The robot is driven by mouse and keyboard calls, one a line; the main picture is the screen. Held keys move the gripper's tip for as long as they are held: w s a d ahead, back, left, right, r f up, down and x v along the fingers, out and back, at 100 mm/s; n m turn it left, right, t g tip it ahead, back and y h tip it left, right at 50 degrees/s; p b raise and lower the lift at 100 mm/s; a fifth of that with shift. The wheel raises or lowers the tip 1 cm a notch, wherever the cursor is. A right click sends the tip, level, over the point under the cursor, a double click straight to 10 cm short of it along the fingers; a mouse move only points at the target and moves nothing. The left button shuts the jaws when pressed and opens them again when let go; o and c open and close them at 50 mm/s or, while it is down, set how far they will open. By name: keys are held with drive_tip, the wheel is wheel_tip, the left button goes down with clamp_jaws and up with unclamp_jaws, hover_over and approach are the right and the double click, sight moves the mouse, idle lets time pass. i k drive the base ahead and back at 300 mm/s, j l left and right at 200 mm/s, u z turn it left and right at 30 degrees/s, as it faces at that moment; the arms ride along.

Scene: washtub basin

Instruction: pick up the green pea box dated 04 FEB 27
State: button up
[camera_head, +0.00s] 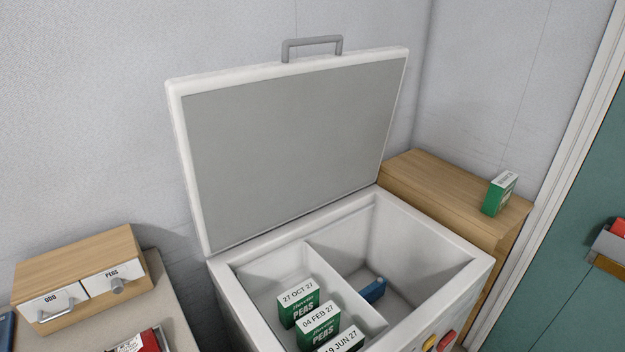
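The green pea box dated 04 FEB 27 (318,328) stands upright in the left compartment of the open white chest (234,292). It is the middle one of a row of three boxes. Behind it stands a green pea box dated 27 OCT 27 (298,303). In front stands a box dated 19 JUN 27 (341,342), cut off by the bottom edge of the picture. The lower part of the 04 FEB 27 box is hidden by the box in front. My gripper is not in view.
The raised lid (290,150) stands behind the chest. A divider (345,290) separates the compartments; a blue item (374,290) lies in the right one. A green box (499,194) is on the wooden cabinet (450,190). A drawer unit (80,270) stands at left.

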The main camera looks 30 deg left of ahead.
sight(314, 329)
drive_tip(key=l+u, duration=0.25)
drive_tip(key=i+u, duration=0.1)
drive_tip(key=u, duration=0.15)
drive_tip(key=i+u, duration=0.1)
drive_tip(key=u, duration=1.25)
